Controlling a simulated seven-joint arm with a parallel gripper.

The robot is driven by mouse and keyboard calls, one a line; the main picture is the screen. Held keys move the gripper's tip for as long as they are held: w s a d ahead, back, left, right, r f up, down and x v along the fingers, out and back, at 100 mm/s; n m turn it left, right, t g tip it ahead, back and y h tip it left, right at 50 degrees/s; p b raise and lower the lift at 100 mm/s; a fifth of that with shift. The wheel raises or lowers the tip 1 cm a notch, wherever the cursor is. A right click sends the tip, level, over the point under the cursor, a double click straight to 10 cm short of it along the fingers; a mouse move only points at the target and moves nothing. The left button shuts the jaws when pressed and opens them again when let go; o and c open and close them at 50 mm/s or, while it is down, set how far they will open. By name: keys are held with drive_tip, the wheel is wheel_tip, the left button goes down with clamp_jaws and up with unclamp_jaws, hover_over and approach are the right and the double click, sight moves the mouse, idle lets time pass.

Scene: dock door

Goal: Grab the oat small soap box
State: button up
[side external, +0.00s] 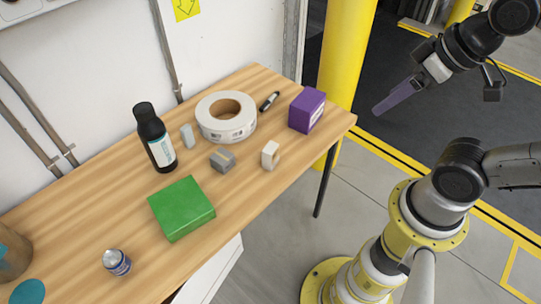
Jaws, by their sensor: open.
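The oat small soap box (268,155) stands upright near the front edge of the wooden table (110,190), with a pale front and a brownish side. My gripper (378,109) is up in the air to the right of the table, well apart from the box. Its long purplish fingers point down and left, and nothing shows between them. The fingers overlap in this view, so the gap is hard to see.
A grey box (223,160) lies just left of the oat box. A white tape roll (211,128), a marker (269,101) and a purple box (307,113) stand behind. A black bottle (155,142), green box (181,211) and can (117,262) are further left. A yellow post (345,60) rises behind the table.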

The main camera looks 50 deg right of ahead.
drive_tip(key=w+r+n, duration=0.4)
drive_tip(key=w+n, duration=0.5)
drive_tip(key=n, duration=0.1)
drive_tip(key=n+g, duration=0.4)
drive_tip(key=n, duration=0.7)
hover_over(273, 146)
wheel_tip(273, 146, down, 16)
drive_tip(key=shift+g, duration=0.8)
wheel_tip(273, 146, down, 16)
drive_tip(key=shift+r, duration=0.15)
drive_tip(key=shift+a+f, duration=0.25)
drive_tip(key=shift+f, duration=1.25)
drive_tip(key=shift+a+f, duration=0.2)
drive_tip(key=shift+f, duration=1.3)
